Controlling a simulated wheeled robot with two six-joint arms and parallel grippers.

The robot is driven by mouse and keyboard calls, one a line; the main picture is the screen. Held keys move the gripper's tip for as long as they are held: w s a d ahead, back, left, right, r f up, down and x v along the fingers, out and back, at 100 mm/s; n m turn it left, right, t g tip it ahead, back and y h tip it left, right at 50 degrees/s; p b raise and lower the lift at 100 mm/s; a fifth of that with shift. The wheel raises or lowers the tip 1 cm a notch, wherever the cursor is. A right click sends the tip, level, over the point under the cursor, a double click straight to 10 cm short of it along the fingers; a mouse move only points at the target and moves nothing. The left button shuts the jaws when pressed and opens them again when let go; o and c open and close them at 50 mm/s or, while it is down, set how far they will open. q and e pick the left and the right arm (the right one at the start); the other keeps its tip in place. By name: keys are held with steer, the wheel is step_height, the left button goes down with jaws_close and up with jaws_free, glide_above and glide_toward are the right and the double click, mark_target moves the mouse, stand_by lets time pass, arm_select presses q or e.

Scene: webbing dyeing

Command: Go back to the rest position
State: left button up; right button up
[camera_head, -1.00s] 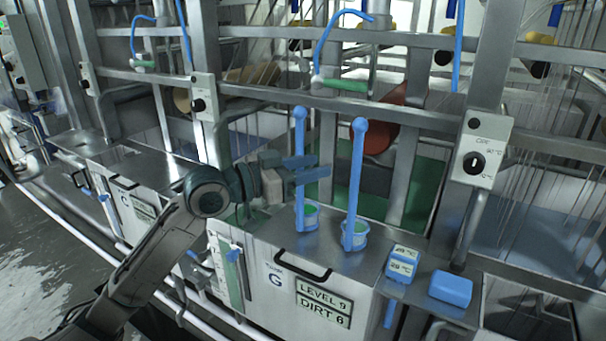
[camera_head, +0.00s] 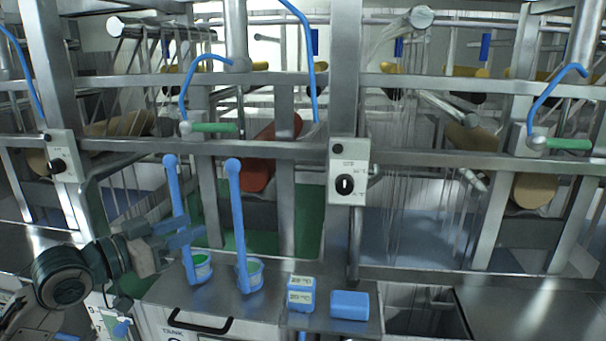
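My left gripper (camera_head: 182,234) comes in from the lower left. Its two blue-grey fingers are spread apart and point right, level with the lower part of the nearer blue upright handle. I see nothing held between them. Two blue ladle-like tools stand on the metal tank top: the left one (camera_head: 178,205) ends in a cup with green inside, and the right one (camera_head: 238,220) stands beside it in a similar cup. The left fingers overlap the left handle in the picture; I cannot tell whether they touch. My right gripper is not in view.
A blue labelled box (camera_head: 301,293) and a plain blue block (camera_head: 349,305) sit on the ledge to the right. A control box with a black knob (camera_head: 346,184) is on the upright post. Metal rails (camera_head: 270,150) cross behind the tank top.

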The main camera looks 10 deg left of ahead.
arm_select(q)
steer(key=s+d+f+n+g+y, duration=0.1)
steer(key=s+f+n+g+y, duration=0.3)
steer(key=f, duration=0.9)
steer(key=s+d+f+m+y, duration=0.15)
steer(key=s+f, duration=0.35)
steer(key=f, duration=0.8)
steer(key=s+a+f+n+g+y, duration=0.1)
steer(key=s+f+n+g+y, duration=0.2)
steer(key=s+f, duration=0.55)
steer(key=s+a+f+n+g+y, duration=0.1)
steer(key=s+f+g+y, duration=0.4)
steer(key=s, duration=0.7)
steer(key=a+f+h, duration=0.3)
steer(key=f, duration=2.8)
steer(key=s+a+f+g, duration=0.1)
steer(key=s+f, duration=1.6)
steer(key=f, duration=0.1)
steer(key=shift+s+f, duration=0.15)
steer(key=shift+f, duration=0.1)
steer(key=shift+a, duration=0.1)
